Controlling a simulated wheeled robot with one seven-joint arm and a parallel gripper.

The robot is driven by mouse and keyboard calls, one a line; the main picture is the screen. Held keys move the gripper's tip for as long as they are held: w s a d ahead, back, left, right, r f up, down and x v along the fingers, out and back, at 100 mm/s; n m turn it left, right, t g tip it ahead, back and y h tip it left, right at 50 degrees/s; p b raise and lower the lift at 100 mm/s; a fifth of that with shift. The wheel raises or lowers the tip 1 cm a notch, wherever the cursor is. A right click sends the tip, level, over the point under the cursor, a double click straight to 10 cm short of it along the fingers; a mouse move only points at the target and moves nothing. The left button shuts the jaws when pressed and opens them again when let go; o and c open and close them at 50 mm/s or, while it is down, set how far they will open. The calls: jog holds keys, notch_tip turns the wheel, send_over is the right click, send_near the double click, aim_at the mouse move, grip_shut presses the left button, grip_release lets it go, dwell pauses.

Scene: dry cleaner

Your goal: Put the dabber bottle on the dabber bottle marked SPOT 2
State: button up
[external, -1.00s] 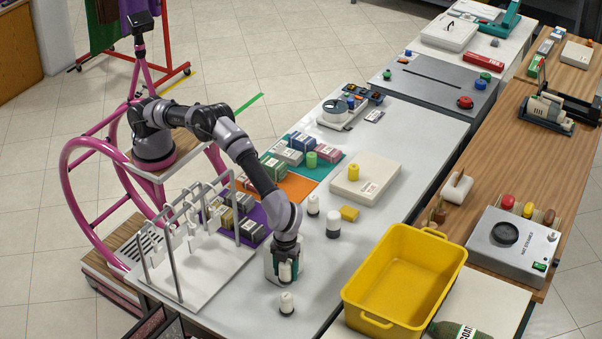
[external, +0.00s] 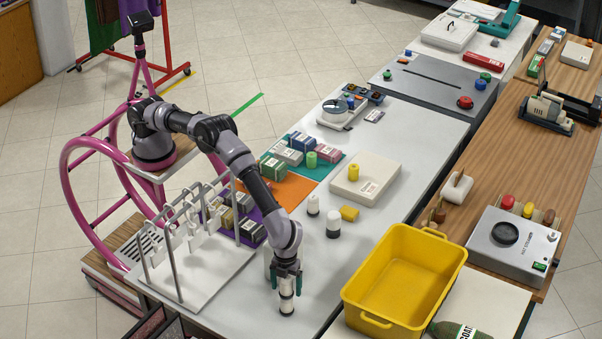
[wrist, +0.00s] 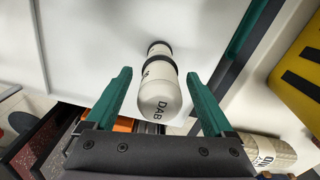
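A white dabber bottle (wrist: 160,97) lettered "DAB" is between my gripper's green fingers, its rounded end towards the wrist camera. In the external view my gripper (external: 287,281) is low over the near end of the pale table, around this bottle. A second white bottle with a dark base (external: 286,306) stands directly below it, in line with it; they look stacked and upright. In the wrist view, gaps show between both fingers (wrist: 158,76) and the upper bottle, so the gripper is open around it. The "SPOT 2" marking is not readable.
Two similar bottles, one small (external: 313,205) and one larger (external: 333,224), stand behind to the right. A white rack (external: 205,270) is left of my gripper. A yellow bin (external: 404,280) is on the right. A pale block stands just behind my gripper.

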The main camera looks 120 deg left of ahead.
jog(key=shift+r, duration=0.15)
notch_tip(320, 180, up, 12)
jog(key=shift+f, duration=0.1)
jog(key=s+a+r+n+t, duration=0.1)
jog(key=s+a+r, duration=0.2)
jog(key=r, duration=0.5)
jog(key=s+a+r+n+t, duration=0.1)
jog(key=s+a+r, duration=0.2)
jog(key=r, duration=0.6)
jog(key=s+a+r+n+t+y, duration=0.1)
jog(key=s+a+r+n, duration=0.1)
jog(key=s+a+r, duration=0.3)
jog(key=s+a+r+n+t, duration=0.1)
jog(key=s+a+r, duration=0.2)
jog(key=s+r, duration=0.35)
jog(key=s+a+n+t, duration=0.1)
jog(key=s+a+n, duration=0.1)
jog(key=s, duration=0.8)
jog(key=s+a+n+t, duration=0.1)
jog(key=s+a, duration=0.4)
jog(key=s, duration=0.6)
jog(key=s+a+f+n+t+y, duration=0.1)
jog(key=s+a+n, duration=0.2)
jog(key=s, duration=0.8)
jog(key=shift+a+n, duration=0.3)
jog(key=shift+a, duration=0.2)
jog(key=shift+w+f, duration=0.1)
